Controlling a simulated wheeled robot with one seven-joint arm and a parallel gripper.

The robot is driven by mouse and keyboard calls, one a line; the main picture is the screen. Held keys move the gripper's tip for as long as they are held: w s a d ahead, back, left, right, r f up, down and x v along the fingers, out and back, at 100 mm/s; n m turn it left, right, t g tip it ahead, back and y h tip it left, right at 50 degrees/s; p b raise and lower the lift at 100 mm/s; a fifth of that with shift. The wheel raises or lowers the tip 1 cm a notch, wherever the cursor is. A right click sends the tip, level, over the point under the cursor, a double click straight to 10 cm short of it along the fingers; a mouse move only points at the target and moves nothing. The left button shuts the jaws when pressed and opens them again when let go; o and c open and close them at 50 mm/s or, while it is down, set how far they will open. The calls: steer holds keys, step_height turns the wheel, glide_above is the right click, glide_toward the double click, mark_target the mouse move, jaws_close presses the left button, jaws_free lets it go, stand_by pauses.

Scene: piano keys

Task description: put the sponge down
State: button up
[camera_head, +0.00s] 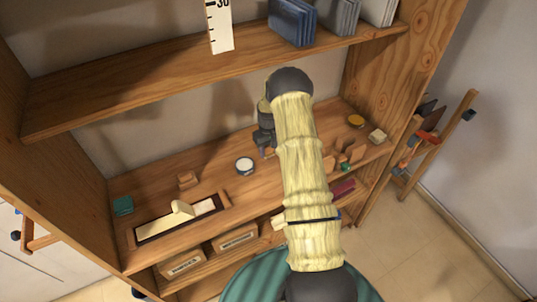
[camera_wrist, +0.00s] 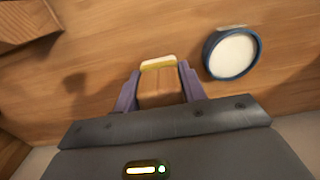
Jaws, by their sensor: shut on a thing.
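My gripper (camera_wrist: 159,82) shows in the wrist view with its two purple fingers on either side of the sponge (camera_wrist: 158,64). The sponge shows a pale yellow edge and a brown face, and the fingers are shut on it. In the head view my gripper (camera_head: 268,150) points down over the wooden shelf board (camera_head: 285,185). The sponge cannot be made out there. I cannot tell whether the sponge touches the board.
A white round dish with a dark rim (camera_wrist: 232,54) is to the right of the fingers; it also shows in the head view (camera_head: 245,166). A framed tray (camera_head: 155,229) and a teal block (camera_head: 123,205) lie left. Small items stand right. An upper shelf (camera_head: 130,93) overhangs.

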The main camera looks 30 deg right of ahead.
mark_target(268, 155)
steer(key=shift+f+p, duration=0.45)
steer(key=shift+f, duration=1.2)
steer(key=shift+f, duration=0.1)
steer(key=o, duration=0.9)
steer(key=shift+o, duration=0.2)
step_height(268, 155, up, 7)
steer(key=b, duration=0.3)
steer(key=shift+a+r, duration=0.15)
steer(key=shift+r, duration=0.25)
steer(key=shift+d, duration=0.25)
